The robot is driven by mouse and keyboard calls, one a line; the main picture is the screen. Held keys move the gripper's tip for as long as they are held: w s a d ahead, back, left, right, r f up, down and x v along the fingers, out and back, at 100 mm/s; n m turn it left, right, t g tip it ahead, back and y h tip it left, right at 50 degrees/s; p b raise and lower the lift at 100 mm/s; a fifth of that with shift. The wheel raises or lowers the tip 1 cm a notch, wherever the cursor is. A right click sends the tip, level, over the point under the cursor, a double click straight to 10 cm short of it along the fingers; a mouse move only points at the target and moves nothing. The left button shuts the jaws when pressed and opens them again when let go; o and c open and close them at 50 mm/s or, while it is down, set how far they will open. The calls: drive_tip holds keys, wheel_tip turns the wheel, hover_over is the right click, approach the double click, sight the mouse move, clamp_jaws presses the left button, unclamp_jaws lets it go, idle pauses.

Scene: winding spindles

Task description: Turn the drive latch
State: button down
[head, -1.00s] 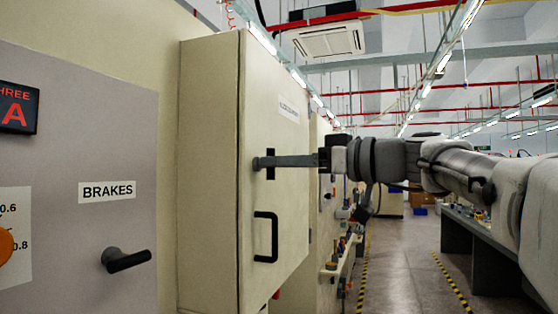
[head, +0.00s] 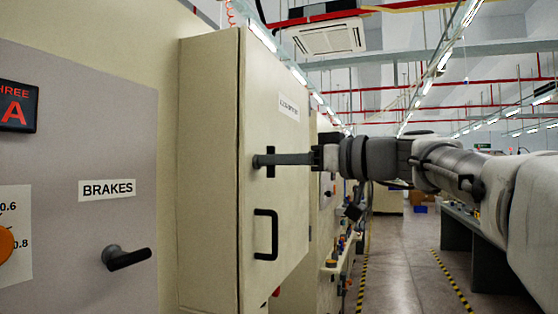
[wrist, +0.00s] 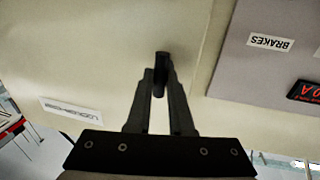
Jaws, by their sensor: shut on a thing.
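The drive latch (head: 270,172) is a small black upright bar on the door of a cream cabinet, above the door's black pull handle. My gripper (head: 262,161) reaches in from the right, level with the middle of the latch. In the head view its fingers cover the latch's middle, and only the upper and lower ends show. In the wrist view my gripper (wrist: 161,88) has its two fingertips closed around the dark latch (wrist: 162,62), which stands upright between them.
The cream cabinet door (head: 290,205) is shut and carries the pull handle (head: 266,236). A grey panel (head: 60,160) at left has a BRAKES label and black lever (head: 126,258). The aisle floor (head: 400,260) is clear.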

drive_tip(key=shift+m, duration=0.3)
drive_tip(key=shift+w+d+m+g+h+p, duration=0.1)
drive_tip(key=shift+m+g+p, duration=0.55)
drive_tip(key=shift+m+p, duration=1.6)
drive_tip(key=shift+w+a+m+g+h+p, duration=0.1)
drive_tip(key=shift+m+g+p, duration=0.5)
drive_tip(key=shift+m+p, duration=1.7)
drive_tip(key=shift+w+d+m+g+h+p, duration=0.1)
drive_tip(key=shift+m+g+p, duration=0.55)
drive_tip(key=shift+m+p, duration=1.6)
drive_tip(key=shift+m+b, duration=0.65)
drive_tip(key=shift+m, duration=0.25)
drive_tip(key=c, duration=0.8)
unclamp_jaws()
